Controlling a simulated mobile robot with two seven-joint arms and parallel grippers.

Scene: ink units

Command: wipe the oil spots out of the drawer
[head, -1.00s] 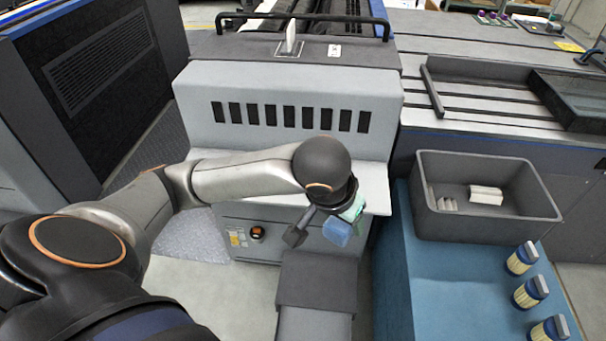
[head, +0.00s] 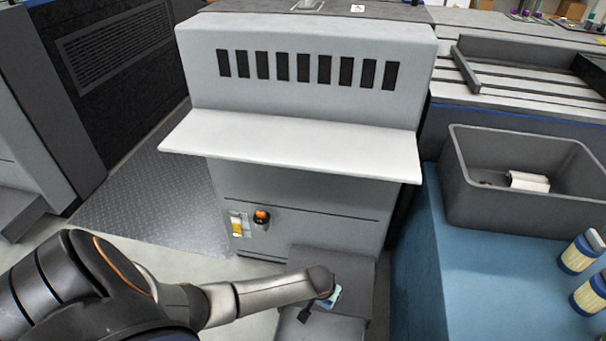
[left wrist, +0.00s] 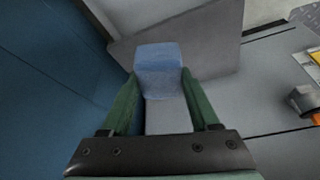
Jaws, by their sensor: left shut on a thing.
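My left gripper (head: 322,304) is low in front of the machine, over a grey box-like part (head: 350,268) at its base. I cannot tell whether this part is the drawer. The pad also shows as a small pale blue patch in the head view (head: 334,294). I cannot tell whether it touches anything below. No oil spots can be made out. My right gripper is out of view.
The machine's pale shelf (head: 290,145) juts out above the left arm. An orange knob (head: 262,217) is on the machine front.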

